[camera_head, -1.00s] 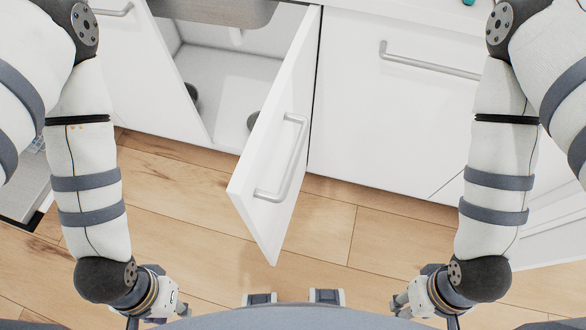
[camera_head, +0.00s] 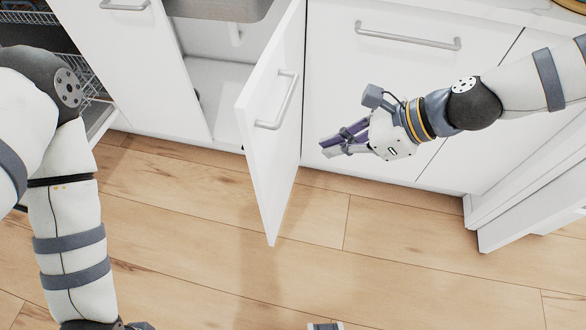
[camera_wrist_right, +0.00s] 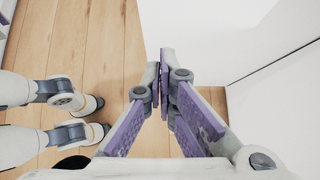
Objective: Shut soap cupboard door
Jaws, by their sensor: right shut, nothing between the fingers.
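The cupboard door (camera_head: 262,150) under the sink is white and stands open, swung out toward me, hinged on its right side. Its silver bar handle (camera_head: 280,103) is on the face turned right. My right gripper (camera_head: 327,149) is to the right of the door, pointing left toward that face, shut and empty, with a visible gap to the door. In the right wrist view its purple-padded fingers (camera_wrist_right: 165,88) meet, with white panels to the right. My left arm is at the lower left; its fingers are out of frame.
The cupboard interior (camera_head: 215,90) is partly seen behind the door. A closed white front (camera_head: 390,65) with a long handle is behind my right gripper. A wire rack (camera_head: 85,75) shows at far left. The wooden floor (camera_head: 200,220) is clear.

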